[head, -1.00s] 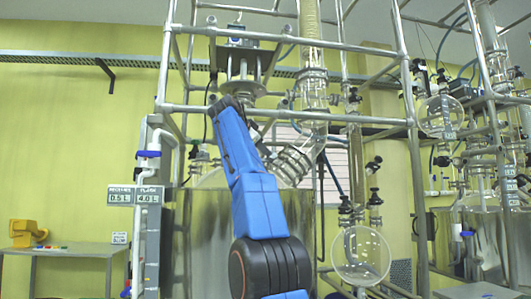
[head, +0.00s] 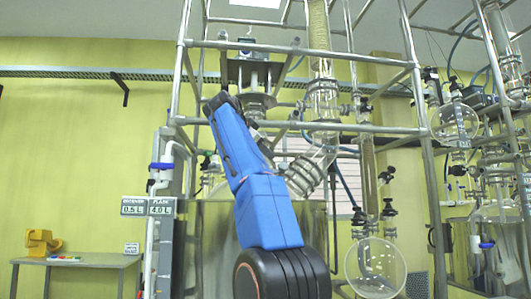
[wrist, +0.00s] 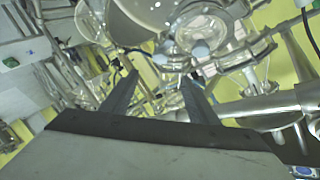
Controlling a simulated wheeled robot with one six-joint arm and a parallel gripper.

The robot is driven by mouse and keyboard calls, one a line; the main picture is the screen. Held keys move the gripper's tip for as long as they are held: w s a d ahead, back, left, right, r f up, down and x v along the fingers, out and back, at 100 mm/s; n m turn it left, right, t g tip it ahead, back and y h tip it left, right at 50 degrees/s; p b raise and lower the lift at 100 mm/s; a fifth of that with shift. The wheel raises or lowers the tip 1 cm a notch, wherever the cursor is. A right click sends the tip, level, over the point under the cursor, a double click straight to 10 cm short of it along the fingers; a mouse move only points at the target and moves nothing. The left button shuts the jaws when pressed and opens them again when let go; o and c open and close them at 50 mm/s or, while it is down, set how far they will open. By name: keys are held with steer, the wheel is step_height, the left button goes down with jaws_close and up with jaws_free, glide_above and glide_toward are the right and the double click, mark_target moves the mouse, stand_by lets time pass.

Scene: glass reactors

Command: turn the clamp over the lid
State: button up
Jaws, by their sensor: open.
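My gripper (wrist: 158,79) is open and empty in the wrist view. Its two dark fingers reach toward metal and glass fittings. A shiny metal ring-shaped fitting with pale knobs (wrist: 200,48) lies just beyond the fingertips, toward the right; it may be the clamp, but I cannot tell for sure. A round glass part (wrist: 127,22) is to its left. I cannot make out the lid clearly. In the head view, my blue arm reaches up in front of the reactor's large metal-looking vessel jacket (head: 213,240). My gripper, the lid and the clamp cannot be made out there.
Steel frame tubes (head: 300,128) surround the reactor. A slanted glass neck (head: 306,175) and a round glass flask (head: 375,267) are on the right. A stirrer motor (head: 247,48) is above. A side table (head: 80,260) with a yellow device (head: 42,242) stands at left.

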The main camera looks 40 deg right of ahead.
mark_target(282, 168)
steer(key=s+d+n+h, duration=0.4)
steer(key=d+n+h, duration=0.25)
steer(key=n, duration=1.35)
step_height(282, 168, down, 11)
steer(key=w+a+n+t+y, duration=0.1)
steer(key=n+t, duration=0.3)
steer(key=n, duration=0.8)
steer(key=w+a+n+t+y, duration=0.1)
steer(key=n+t+y, duration=0.15)
steer(key=n, duration=0.95)
steer(key=shift+t+h, duration=0.4)
steer(key=shift+t, duration=0.05)
steer(key=x, duration=1.7)
steer(key=shift+d+r, duration=0.15)
steer(key=shift+d, duration=0.05)
steer(key=c, duration=1)
